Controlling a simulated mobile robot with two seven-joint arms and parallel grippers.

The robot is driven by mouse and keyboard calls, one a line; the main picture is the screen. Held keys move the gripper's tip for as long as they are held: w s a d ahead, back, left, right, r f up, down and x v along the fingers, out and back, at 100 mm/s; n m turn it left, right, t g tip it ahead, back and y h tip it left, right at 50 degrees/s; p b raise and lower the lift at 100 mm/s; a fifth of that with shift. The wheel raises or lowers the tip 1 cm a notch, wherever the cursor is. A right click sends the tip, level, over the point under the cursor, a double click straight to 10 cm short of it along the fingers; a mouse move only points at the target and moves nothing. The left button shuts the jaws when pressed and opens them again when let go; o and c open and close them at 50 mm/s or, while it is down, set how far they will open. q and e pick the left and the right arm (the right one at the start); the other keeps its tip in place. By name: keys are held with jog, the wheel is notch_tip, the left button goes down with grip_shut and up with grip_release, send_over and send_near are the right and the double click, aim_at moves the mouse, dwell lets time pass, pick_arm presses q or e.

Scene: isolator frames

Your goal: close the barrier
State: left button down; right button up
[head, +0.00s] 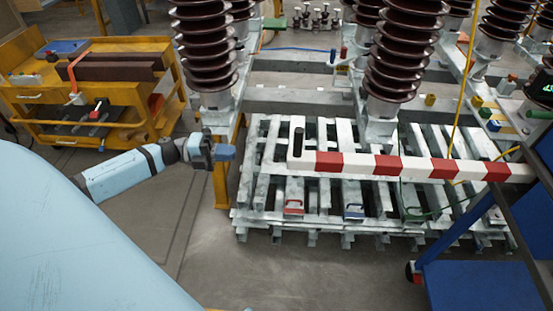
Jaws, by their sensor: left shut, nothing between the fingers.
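The barrier (415,167) is a red and white striped bar. It lies level across the front of the isolator frames, over a pale slatted platform, from the middle to the right edge of the head view. The bar's far right end is hidden behind a dark blue frame. My right gripper is not in view.
A yellow post (221,185) stands right by my left gripper. Tall brown ribbed insulators (400,60) rise behind the bar. A yellow tool cart (90,95) stands at the left. A blue cart (480,285) fills the lower right. The grey floor (300,280) in front is clear.

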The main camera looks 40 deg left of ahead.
pick_arm(q)
jog(key=p+x, duration=0.1)
jog(key=x, duration=1.2)
jog(key=shift+m, duration=0.3)
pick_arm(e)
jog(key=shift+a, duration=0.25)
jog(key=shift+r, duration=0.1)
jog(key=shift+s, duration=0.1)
